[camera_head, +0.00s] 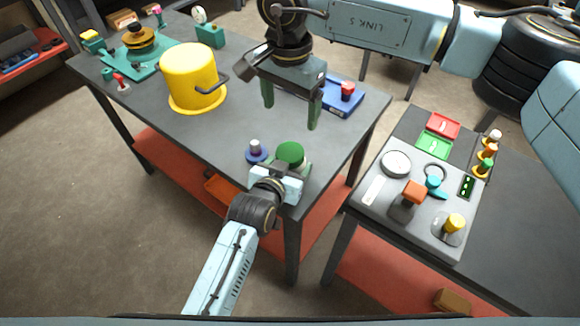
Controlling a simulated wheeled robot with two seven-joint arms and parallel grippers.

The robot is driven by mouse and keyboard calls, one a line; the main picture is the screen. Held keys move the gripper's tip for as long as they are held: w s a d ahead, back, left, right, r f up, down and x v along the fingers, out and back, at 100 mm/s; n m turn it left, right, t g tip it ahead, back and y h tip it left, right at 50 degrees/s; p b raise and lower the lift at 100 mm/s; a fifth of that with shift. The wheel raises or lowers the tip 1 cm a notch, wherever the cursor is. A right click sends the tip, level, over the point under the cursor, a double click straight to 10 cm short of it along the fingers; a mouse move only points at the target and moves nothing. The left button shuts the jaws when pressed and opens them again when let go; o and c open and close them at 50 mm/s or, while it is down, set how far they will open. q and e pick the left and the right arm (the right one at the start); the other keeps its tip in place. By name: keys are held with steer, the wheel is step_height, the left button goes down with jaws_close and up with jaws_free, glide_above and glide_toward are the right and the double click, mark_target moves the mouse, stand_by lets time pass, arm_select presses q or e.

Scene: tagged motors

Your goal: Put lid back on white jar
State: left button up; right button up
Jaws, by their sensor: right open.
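A round item with a dark green top (290,152) and a paler green side stands near the front corner of the dark table. No plainly white jar can be made out; whether this item is the jar or its lid is unclear. My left gripper (277,180) is at its near side, its fingers mostly hidden, so its grip cannot be told. My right gripper (291,115) is open and empty, pointing down above the table, behind the green-topped item.
A large yellow pot (190,75) with a dark handle stands left of my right gripper. A blue tray (345,98) lies behind it to the right. A side table holds a grey panel (380,200) with knobs. The table front between pot and knob is clear.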

arm_select(q)
steer(key=o, duration=2)
steer(key=shift+c, duration=0.2)
steer(key=p+v, duration=0.2)
steer(key=v, duration=1.1)
steer(key=shift+s+p, duration=0.15)
steer(key=shift+p, duration=0.15)
steer(key=shift+a+r, duration=0.1)
steer(key=shift+a, duration=0.05)
